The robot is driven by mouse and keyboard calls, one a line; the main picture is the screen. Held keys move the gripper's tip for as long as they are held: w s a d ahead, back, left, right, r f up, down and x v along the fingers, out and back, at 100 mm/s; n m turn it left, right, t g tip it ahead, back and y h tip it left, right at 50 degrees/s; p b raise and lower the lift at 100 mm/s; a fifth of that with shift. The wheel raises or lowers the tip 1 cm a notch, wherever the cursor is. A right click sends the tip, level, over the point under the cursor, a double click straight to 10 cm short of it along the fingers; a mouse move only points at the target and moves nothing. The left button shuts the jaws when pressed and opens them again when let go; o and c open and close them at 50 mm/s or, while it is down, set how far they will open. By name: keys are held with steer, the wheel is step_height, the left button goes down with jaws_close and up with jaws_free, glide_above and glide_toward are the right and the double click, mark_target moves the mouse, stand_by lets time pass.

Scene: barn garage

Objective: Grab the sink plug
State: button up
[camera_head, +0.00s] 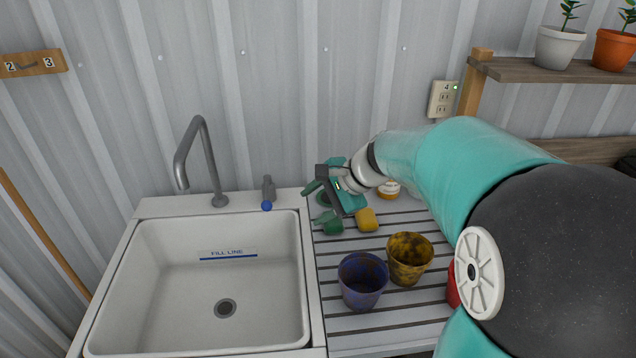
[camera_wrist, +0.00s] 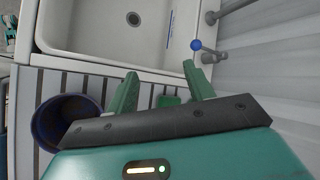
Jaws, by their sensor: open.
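My gripper (camera_head: 311,205) is open, its two green fingers pointing left toward the sink, above the slatted drainboard. It also shows in the wrist view (camera_wrist: 160,70), fingers apart with nothing held.
The white sink (camera_head: 180,270) has an uncovered drain (camera_head: 225,308). A grey faucet (camera_head: 205,160) and a blue-tipped tap (camera_head: 267,193) stand along its back. A blue cup (camera_head: 362,290) and a yellow cup (camera_head: 409,258) stand on the drainboard. The corrugated wall is close behind.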

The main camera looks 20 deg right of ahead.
steer(key=w+d+f+m+t, duration=0.2)
steer(key=w+d+f+m, duration=0.2)
steer(key=w+d+m, duration=0.1)
steer(key=w+d+f+m+t, duration=0.2)
steer(key=w+d+f+m, duration=0.2)
steer(key=d, duration=0.3)
steer(key=w+d+f+m+t+y, duration=0.1)
steer(key=w+d+f+m+t, duration=0.1)
steer(key=w+d+f+m, duration=0.3)
steer(key=shift+w+d+f+m, duration=0.1)
steer(key=shift+w+d+m, duration=0.3)
steer(key=shift+w+d, duration=0.5)
steer(key=shift+w+f, duration=0.2)
steer(key=shift+w, duration=0.15)
steer(key=x, duration=1.3)
steer(key=shift+w, duration=0.2)
steer(key=c, duration=1)
